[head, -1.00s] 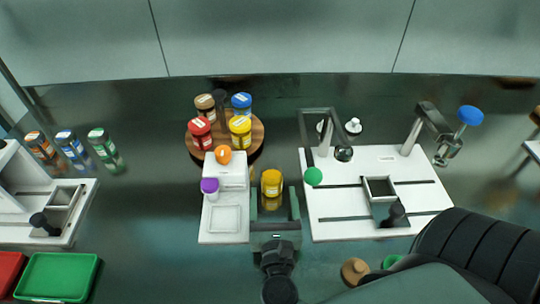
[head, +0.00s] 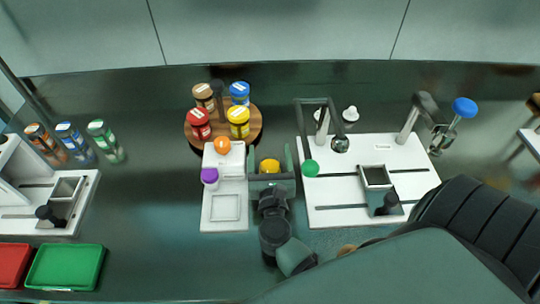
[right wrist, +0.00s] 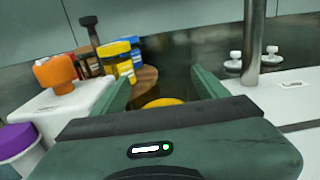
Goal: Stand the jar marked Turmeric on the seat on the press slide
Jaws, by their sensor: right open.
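My right gripper (head: 270,150) is open, with one finger on each side of a yellow-lidded jar (head: 269,166) standing on the counter. I cannot read its label. In the right wrist view the yellow lid (right wrist: 163,102) shows low between the fingers; the palm hides the rest. Another yellow-lidded jar (head: 238,121) stands on the round wooden turntable (head: 251,139). A white plate with slots (head: 335,190), at right, carries a square dark-centred frame (head: 376,176) with a black knob. I cannot tell for certain whether this frame is the seat. My left gripper is not in view.
A white unit with orange (head: 222,145) and purple (head: 209,175) knobs stands left of the gripper. A green ball knob (head: 310,168) is close on its right. Red, brown and blue jars share the turntable. Red and green trays (head: 65,267) lie front left.

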